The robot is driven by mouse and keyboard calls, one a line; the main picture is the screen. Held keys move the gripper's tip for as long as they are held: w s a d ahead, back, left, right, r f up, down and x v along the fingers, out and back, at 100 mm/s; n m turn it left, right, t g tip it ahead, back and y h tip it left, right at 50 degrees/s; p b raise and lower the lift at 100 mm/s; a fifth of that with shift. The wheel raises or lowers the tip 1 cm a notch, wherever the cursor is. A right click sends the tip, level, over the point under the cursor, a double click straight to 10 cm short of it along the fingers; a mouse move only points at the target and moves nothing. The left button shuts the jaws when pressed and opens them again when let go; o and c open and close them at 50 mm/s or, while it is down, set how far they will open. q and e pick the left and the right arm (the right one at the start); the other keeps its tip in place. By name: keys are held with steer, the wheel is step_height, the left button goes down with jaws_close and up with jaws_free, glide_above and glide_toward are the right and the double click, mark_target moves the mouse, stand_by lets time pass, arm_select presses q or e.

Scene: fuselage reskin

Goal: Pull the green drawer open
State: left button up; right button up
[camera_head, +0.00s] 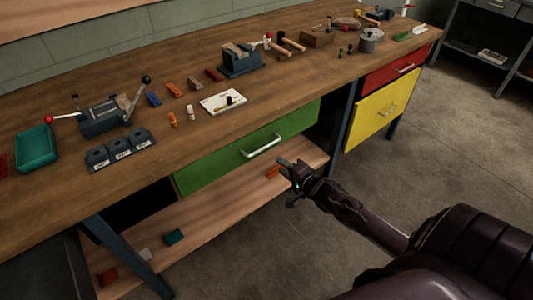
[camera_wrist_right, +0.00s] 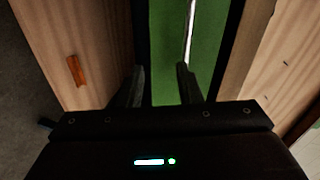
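The green drawer (camera_head: 225,160) is under the workbench top, its front level with the bench frame and seemingly shut. Its pale bar handle (camera_head: 263,146) runs across the front. My right gripper (camera_head: 286,168) is just below and in front of the handle, apart from it. In the right wrist view the two fingers (camera_wrist_right: 160,85) are spread with nothing between them. The green drawer front (camera_wrist_right: 170,50) is beyond them, and the handle (camera_wrist_right: 189,30) shows as a thin bright bar ahead of the right-hand finger. My left gripper is not in view.
The wooden workbench top (camera_head: 310,90) carries vises, hammers and small blocks. A red drawer (camera_head: 385,76) and a yellow drawer (camera_head: 370,115) are to the right. A lower shelf (camera_head: 215,235) holds small blocks, including an orange one (camera_wrist_right: 76,71). The floor in front is clear.

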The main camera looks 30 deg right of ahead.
steer(key=w+a+r, duration=0.1)
steer(key=w, duration=0.7)
steer(key=shift+w+a+r+m+t+b, duration=0.15)
steer(key=shift+w+r+m+t+b, duration=0.15)
steer(key=shift+m+b, duration=0.15)
steer(key=shift+c, duration=0.4)
jaws_close()
